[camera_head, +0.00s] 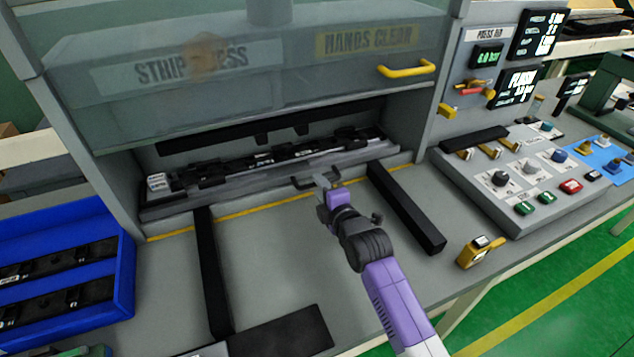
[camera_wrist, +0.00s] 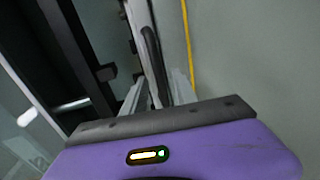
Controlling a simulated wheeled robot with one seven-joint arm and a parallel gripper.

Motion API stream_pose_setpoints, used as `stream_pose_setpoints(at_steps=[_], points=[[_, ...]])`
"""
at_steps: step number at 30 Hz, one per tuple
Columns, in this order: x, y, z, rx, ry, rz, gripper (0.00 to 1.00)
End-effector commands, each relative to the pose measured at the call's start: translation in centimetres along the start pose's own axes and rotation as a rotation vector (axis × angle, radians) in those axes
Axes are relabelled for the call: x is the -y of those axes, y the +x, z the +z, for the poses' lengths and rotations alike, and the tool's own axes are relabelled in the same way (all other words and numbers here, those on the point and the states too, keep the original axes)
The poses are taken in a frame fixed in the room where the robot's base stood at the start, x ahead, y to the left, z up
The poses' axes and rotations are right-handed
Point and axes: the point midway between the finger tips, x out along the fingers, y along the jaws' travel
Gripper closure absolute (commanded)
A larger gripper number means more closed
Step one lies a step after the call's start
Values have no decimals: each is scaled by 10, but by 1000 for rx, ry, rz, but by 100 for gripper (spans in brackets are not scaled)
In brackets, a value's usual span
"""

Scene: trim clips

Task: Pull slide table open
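The slide table (camera_head: 270,171) is a long grey tray with a dark strip fixture on it, inside the press opening. Its front edge sits just behind a yellow line. A dark bar handle (camera_head: 302,184) is on its front; it also shows in the wrist view (camera_wrist: 152,48). My gripper (camera_head: 325,181) is at the right part of the handle. In the wrist view my gripper (camera_wrist: 157,88) has its two pale fingers apart, with the handle bar running between them. I cannot tell whether either finger touches the bar.
Two black rails (camera_head: 213,275) (camera_head: 405,208) lie on the bench in front of the press, with clear grey bench between them. A clear guard with a yellow handle (camera_head: 406,69) is raised above. A blue bin (camera_head: 115,260) stands left; a button panel (camera_head: 530,175) stands right.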

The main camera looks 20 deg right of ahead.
Motion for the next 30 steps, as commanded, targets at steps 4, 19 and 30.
stream_pose_setpoints(at_steps=[4,19,30], points=[[0,15,0,-1,0,0,66],[0,22,0,0,2,1,80],[0,22,0,0,2,1,100]])
